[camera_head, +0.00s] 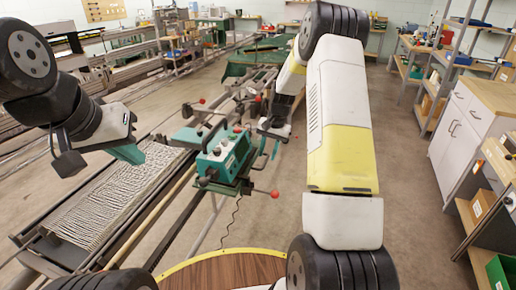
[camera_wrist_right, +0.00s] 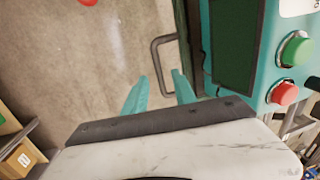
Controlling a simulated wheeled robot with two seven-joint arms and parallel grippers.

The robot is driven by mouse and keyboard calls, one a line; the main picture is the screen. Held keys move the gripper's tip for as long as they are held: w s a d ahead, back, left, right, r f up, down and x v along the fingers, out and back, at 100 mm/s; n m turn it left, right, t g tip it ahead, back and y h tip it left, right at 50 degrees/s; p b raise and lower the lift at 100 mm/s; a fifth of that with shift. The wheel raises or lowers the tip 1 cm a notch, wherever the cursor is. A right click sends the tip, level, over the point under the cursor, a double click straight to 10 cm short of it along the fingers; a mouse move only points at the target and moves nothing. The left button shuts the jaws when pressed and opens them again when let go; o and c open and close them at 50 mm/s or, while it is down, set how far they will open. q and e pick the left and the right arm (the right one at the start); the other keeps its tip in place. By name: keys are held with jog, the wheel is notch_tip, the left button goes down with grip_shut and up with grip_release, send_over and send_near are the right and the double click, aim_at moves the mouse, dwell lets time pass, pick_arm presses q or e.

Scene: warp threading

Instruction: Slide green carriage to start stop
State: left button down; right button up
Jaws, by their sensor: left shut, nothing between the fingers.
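The green carriage (camera_head: 225,155) sits on the long rails in the middle of the head view, its control panel facing me. In the right wrist view its teal side (camera_wrist_right: 260,60) fills the right, with a green and a red button. A dark loop handle (camera_wrist_right: 157,60) sticks out from that side. My right gripper (camera_wrist_right: 161,76) is open beside the carriage. The handle's bar shows between its fingers; I cannot tell whether they touch. In the head view the right gripper (camera_head: 268,152) is at the carriage's right side. My left gripper (camera_head: 130,154) is shut and empty above the threads.
A bed of pale threads (camera_head: 115,195) runs along the frame at left. Red-knobbed levers (camera_head: 274,194) stick out around the carriage. A round wooden table (camera_head: 225,270) is at the bottom. Shelves and a white cabinet (camera_head: 465,125) stand at right, with open floor before them.

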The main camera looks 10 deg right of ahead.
jog(key=shift+w+a+f, duration=0.1)
jog(key=shift+a+f, duration=0.05)
jog(key=shift+f, duration=1)
jog(key=shift+c, duration=0.2)
grip_shut()
dwell(0.4)
